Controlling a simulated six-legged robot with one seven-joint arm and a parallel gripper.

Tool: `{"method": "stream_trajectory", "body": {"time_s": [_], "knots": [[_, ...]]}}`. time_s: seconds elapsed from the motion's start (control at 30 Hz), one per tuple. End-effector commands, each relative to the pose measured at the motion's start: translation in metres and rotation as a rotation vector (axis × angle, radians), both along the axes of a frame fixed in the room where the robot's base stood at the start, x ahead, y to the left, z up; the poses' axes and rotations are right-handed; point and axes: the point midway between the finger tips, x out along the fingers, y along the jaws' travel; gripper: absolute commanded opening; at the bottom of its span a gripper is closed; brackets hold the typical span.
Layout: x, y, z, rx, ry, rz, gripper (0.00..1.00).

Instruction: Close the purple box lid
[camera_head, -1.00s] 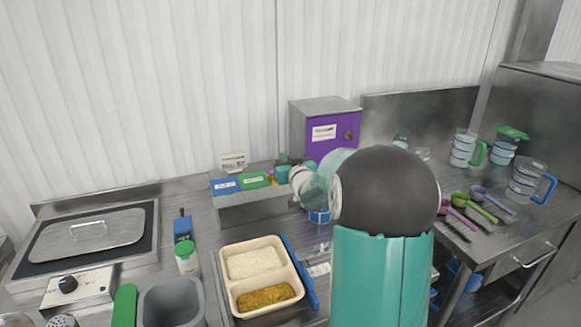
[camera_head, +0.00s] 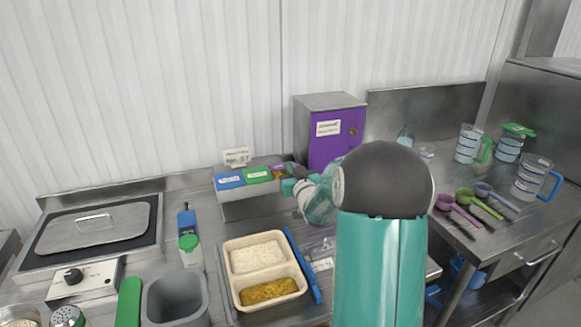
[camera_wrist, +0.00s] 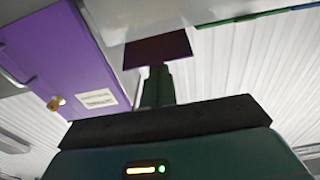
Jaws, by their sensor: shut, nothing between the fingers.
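The purple lid (camera_head: 279,171) is a small labelled patch at the right end of the row of lids on the grey bin box in the head view. In the wrist view, a dark purple panel (camera_wrist: 157,50), which looks like this lid, stands just beyond my fingers, its face towards the camera. My gripper (camera_wrist: 156,72) is shut and empty, its tips at the panel's lower edge; I cannot tell whether they touch. In the head view my gripper (camera_head: 289,187) is at the box's right end and partly hides it. I cannot tell whether the lid lies fully flat.
Blue (camera_head: 229,180) and green (camera_head: 257,175) lids lie flat beside it. A metal cabinet with a purple door (camera_head: 335,140) stands close behind on the right. A sign (camera_head: 238,156) stands behind the box. A two-part food tray (camera_head: 265,270) is in front.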

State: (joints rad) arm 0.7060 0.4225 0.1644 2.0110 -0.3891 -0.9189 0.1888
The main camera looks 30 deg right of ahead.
Motion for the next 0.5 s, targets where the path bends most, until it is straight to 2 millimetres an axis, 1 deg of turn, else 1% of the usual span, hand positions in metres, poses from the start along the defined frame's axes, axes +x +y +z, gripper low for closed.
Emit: {"method": "stream_trajectory", "body": {"time_s": [0.03, 0.3, 0.5], "knots": [[-0.001, 0.001, -0.006, -0.005, -0.023, 0.001, 0.0], [-0.006, 0.002, -0.024, -0.043, -0.168, -0.001, 0.0], [-0.009, 0.002, -0.037, -0.051, -0.186, -0.003, 0.0]]}}
